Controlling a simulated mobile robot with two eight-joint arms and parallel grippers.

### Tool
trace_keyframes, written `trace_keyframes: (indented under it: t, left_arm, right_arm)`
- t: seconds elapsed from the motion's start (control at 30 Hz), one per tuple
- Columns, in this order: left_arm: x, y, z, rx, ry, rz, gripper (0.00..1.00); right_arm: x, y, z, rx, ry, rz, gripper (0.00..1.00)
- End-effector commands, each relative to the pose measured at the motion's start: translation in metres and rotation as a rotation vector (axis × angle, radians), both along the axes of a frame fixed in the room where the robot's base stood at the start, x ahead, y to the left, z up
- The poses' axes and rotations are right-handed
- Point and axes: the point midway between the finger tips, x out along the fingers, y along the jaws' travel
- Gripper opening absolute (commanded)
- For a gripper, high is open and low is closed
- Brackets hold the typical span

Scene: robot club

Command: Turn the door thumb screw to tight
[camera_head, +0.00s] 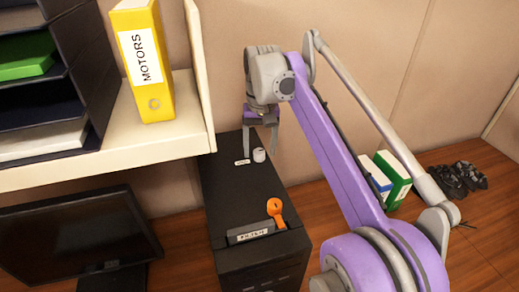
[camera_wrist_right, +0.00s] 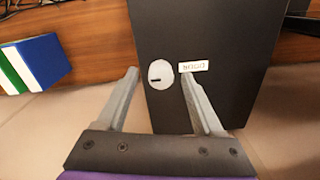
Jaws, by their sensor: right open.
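The door thumb screw (camera_head: 259,155) is a small pale grey knob on top of the black machine (camera_head: 232,182), near its far end. In the right wrist view the knob (camera_wrist_right: 160,74) shows a dark slot on its face, beside a white label (camera_wrist_right: 193,66) reading DOOR, upside down. My right gripper (camera_head: 260,148) points down over the knob with its fingers apart. In the right wrist view the open fingers (camera_wrist_right: 159,76) appear on either side of the knob; I cannot tell whether either touches it. My left gripper is out of view.
An orange lever (camera_head: 275,210) stands at the machine's near end beside another label (camera_head: 250,236). A shelf (camera_head: 130,140) with a yellow MOTORS binder (camera_head: 146,60) is at left, above a monitor (camera_head: 80,250). Green and white boxes (camera_head: 395,178) stand right of the machine.

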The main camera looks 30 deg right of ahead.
Motion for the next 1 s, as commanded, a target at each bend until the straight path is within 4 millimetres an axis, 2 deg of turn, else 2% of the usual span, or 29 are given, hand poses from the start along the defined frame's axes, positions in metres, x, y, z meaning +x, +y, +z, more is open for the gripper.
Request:
trace_keyframes:
  t: [0.33,0.7,0.73,1.0]
  left_arm:
    - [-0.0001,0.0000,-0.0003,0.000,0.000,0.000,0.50]
    - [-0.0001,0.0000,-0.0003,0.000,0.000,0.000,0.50]
    - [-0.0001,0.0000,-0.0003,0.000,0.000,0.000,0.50]
    - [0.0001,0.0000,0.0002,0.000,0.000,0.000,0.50]
  right_arm:
    - [0.0001,0.0003,-0.0039,0.000,-0.001,0.000,0.69]
    - [0.0001,0.0003,-0.0038,0.000,0.000,0.000,0.02]
    - [0.0001,0.0003,-0.0038,0.000,0.000,0.000,0.00]
    - [0.0001,0.0003,-0.0036,0.000,-0.001,-0.011,0.00]
